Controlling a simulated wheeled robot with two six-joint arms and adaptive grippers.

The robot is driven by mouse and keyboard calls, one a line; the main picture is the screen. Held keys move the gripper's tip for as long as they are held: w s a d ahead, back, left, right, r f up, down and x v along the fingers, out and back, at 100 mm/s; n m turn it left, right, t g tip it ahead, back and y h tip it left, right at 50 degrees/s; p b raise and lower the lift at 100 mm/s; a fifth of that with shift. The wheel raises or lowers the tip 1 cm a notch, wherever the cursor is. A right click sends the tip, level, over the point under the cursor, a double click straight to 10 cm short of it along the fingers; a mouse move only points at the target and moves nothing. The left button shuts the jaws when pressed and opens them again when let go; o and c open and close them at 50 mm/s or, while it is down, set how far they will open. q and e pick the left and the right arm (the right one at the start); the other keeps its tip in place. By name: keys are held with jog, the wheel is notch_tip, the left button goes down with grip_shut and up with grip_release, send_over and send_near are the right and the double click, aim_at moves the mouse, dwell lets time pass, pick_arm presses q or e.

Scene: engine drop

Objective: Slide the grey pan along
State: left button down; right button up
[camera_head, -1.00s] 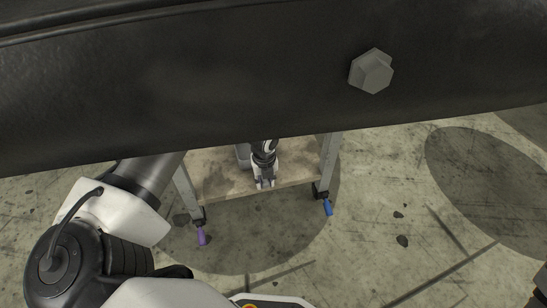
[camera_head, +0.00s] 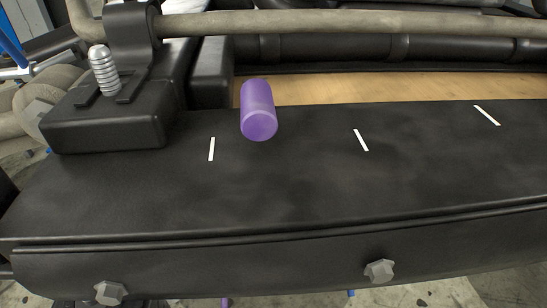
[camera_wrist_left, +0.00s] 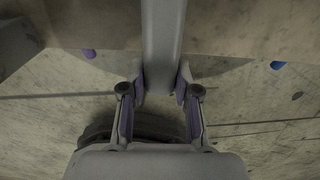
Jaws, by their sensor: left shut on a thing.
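In the left wrist view, the grey pan (camera_wrist_left: 162,40) shows as a long grey strip running from the top edge down to the fingers. My left gripper (camera_wrist_left: 162,88) is shut on its near end, one finger on each side. The rest of the pan is out of the picture. The pan and my left gripper do not show in the head view. My right gripper is in neither view.
A shelf edge (camera_wrist_left: 240,35) crosses the top of the wrist view, with purple (camera_wrist_left: 89,53) and blue (camera_wrist_left: 277,65) tips below it. In the head view, a black beam (camera_head: 300,190) with white marks fills the foreground; a purple cylinder (camera_head: 258,112) rests on it.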

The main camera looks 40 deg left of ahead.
pick_arm(q)
jog(key=shift+s, duration=0.1)
jog(key=c, duration=0.8)
grip_release()
jog(key=shift+o, duration=0.2)
